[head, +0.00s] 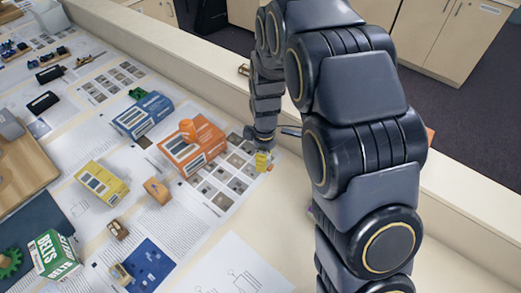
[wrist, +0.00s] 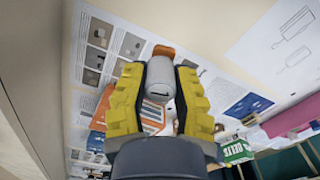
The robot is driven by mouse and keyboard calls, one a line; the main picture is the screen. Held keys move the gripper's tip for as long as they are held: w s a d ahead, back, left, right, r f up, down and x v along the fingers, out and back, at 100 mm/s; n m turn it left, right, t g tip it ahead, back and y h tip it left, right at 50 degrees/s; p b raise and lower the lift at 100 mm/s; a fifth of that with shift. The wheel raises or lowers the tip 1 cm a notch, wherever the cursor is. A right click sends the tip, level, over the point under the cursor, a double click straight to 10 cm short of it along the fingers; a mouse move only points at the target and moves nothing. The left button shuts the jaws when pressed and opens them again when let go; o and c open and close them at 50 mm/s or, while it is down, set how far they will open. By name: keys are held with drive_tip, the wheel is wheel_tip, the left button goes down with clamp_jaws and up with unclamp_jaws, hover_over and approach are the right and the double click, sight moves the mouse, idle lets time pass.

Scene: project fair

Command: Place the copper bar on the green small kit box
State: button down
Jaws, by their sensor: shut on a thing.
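My gripper (wrist: 158,78) has yellow fingers, closed around a pale grey rounded piece with a copper-orange end, which I take to be the copper bar (wrist: 163,51). In the head view my gripper (head: 262,162) is low over the printed sheet at the table's right side, and a small orange bit shows at its fingertips. Whether the held piece touches the sheet I cannot tell. The green and white small kit box marked BELTS (head: 54,255) stands at the lower left, well away from the gripper. It also shows in the wrist view (wrist: 236,151).
An orange box (head: 190,150) with an orange thing on top stands just left of my gripper. A blue box (head: 143,115), a yellow box (head: 100,184) and an orange-tan block (head: 157,191) lie farther left. A raised pale ledge (head: 215,62) runs behind.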

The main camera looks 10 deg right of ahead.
drive_tip(key=shift+s+r, duration=0.15)
drive_tip(key=shift+s, duration=0.4)
drive_tip(key=s+a+r+n, duration=0.2)
drive_tip(key=a+r+n, duration=0.15)
drive_tip(key=a, duration=0.75)
drive_tip(key=s+a+r+n, duration=0.2)
drive_tip(key=a+n, duration=0.2)
drive_tip(key=a, duration=0.7)
drive_tip(key=s+a+r+n, duration=0.2)
drive_tip(key=s+a+n, duration=0.2)
drive_tip(key=s+a, duration=0.45)
drive_tip(key=s+a+r+n, duration=0.2)
drive_tip(key=s+a+n, duration=0.2)
drive_tip(key=s+a, duration=0.4)
hover_over(50, 260)
drive_tip(key=f, duration=0.8)
drive_tip(key=shift+s+d+f, duration=0.25)
drive_tip(key=shift+d+f, duration=0.15)
drive_tip(key=shift+w+a+f, duration=0.2)
drive_tip(key=shift+a+f, duration=0.25)
drive_tip(key=shift+f, duration=1.7)
